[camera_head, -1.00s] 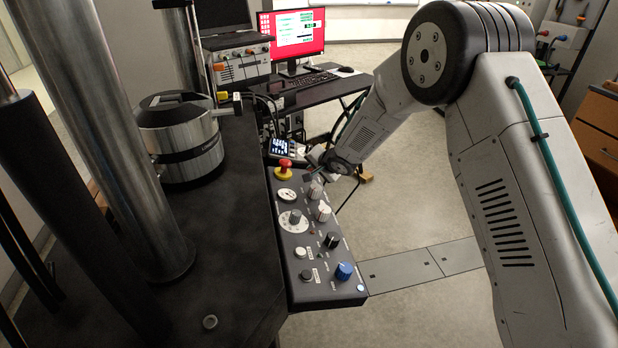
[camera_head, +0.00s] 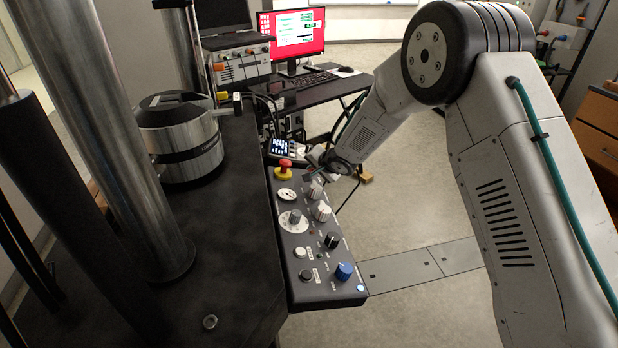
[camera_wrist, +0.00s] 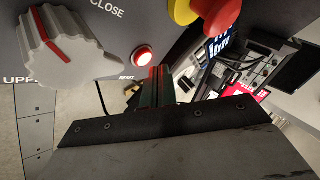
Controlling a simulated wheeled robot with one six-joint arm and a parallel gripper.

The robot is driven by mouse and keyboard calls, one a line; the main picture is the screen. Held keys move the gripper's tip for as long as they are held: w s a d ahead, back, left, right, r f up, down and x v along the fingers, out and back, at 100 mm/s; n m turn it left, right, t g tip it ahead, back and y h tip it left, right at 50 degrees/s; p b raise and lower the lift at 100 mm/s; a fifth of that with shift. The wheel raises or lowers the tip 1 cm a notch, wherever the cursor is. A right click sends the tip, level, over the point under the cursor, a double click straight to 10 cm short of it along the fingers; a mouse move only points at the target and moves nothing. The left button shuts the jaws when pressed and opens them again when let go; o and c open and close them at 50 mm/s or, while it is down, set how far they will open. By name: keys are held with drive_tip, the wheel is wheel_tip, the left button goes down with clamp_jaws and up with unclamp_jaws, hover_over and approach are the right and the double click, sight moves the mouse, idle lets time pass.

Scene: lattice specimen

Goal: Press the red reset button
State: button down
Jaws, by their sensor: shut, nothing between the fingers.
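My gripper (camera_wrist: 163,72) is shut and empty. Its fingertips are close to the button, just right of and below it in the picture; I cannot tell whether they touch it. In the head view my gripper (camera_head: 308,176) is at the far right part of the control panel (camera_head: 312,288). I cannot make out the reset button there.
A red mushroom button on a yellow base (camera_head: 284,170) stands close to my gripper. A large white knob with a red line (camera_wrist: 65,42) is left of the reset button in the wrist view. Several other knobs line the panel. A steel cylinder (camera_head: 182,145) stands to the left.

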drive_tip(key=shift+f, duration=0.1)
idle(0.7)
drive_tip(key=shift+a+f, duration=0.1)
drive_tip(key=shift+f, duration=0.2)
drive_tip(key=shift+s+a+f, duration=0.1)
drive_tip(key=shift+f, duration=0.25)
idle(0.8)
drive_tip(key=shift+r, duration=0.1)
drive_tip(key=shift+d+r, duration=0.2)
drive_tip(key=shift+r, duration=0.45)
drive_tip(key=shift+w+d+r, duration=0.1)
drive_tip(key=shift+d+r, duration=0.1)
drive_tip(key=shift+r, duration=0.6)
drive_tip(key=shift+w+d+r, duration=0.1)
drive_tip(key=shift+d+r, duration=0.1)
drive_tip(key=shift+r, duration=0.65)
drive_tip(key=shift+w+d+r, duration=0.1)
drive_tip(key=shift+d+r, duration=0.1)
drive_tip(key=shift+r, duration=0.6)
idle(0.7)
